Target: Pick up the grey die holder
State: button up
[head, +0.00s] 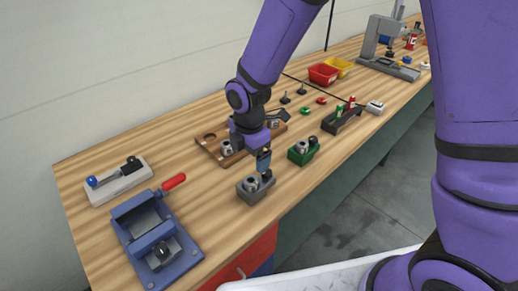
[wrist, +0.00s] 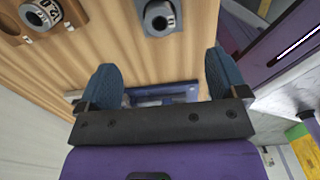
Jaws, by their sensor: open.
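The grey die holder (head: 254,192) is a small grey block with a round metal die on top, standing near the front edge of the wooden bench. In the wrist view the grey holder (wrist: 160,20) shows at the top edge, partly cut off, with its round bore visible. My gripper (head: 264,162) is over the bench, close to the holder. In the wrist view its two blue fingers (wrist: 163,78) are wide apart with nothing between them. The holder lies beyond the fingertips, sideways between them. I cannot tell whether a finger touches it.
A green holder (head: 304,154) stands just right of the grey one. A wooden tray (head: 207,148) with dies is behind my gripper. A blue fixture (head: 160,240) with a red handle and a grey block (head: 119,184) are at left. Bare bench lies between the fixture and the tray.

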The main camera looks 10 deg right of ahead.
aim_at(251, 180)
notch_tip(251, 180, down, 12)
jog(key=shift+r, duration=0.2)
dwell(0.4)
jog(key=c, duration=1.1)
jog(key=shift+w+r, duration=0.1)
jog(key=shift+r, duration=5)
